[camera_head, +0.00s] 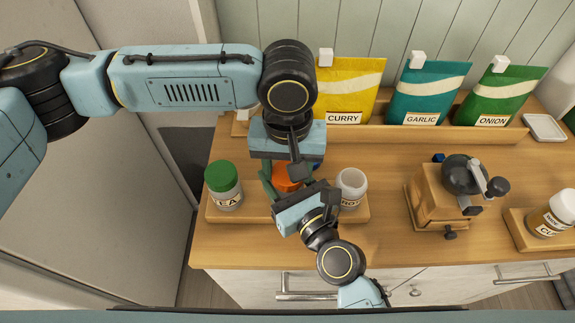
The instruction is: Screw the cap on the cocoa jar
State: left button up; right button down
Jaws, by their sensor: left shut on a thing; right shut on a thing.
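An orange cap (287,178) shows between my two grippers, in the middle of a small wooden tray (227,214). My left gripper (287,172) reaches down from above and is shut on the orange cap. My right gripper (281,192) comes from the front and is shut, it seems on the jar under the cap. That jar's body and label are hidden by the grippers, so I cannot tell how the cap sits on it. A white-topped jar (352,186), apparently open, stands at the tray's right; its label is partly covered, with an "O" showing.
Curry (347,88), garlic (425,93) and onion (497,97) pouches stand behind. A wooden grinder (446,195) and another jar (551,214) are to the right. Bare counter lies between tray and grinder.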

pick_arm(q)
jog(key=shift+m, duration=1.1)
jog(key=o, duration=1.1)
jog(key=shift+d+r, duration=0.1)
jog(key=shift+r, duration=0.55)
notch_tip(320, 180, up, 3)
jog(key=shift+r, duration=0.15)
jog(key=shift+c, duration=0.4)
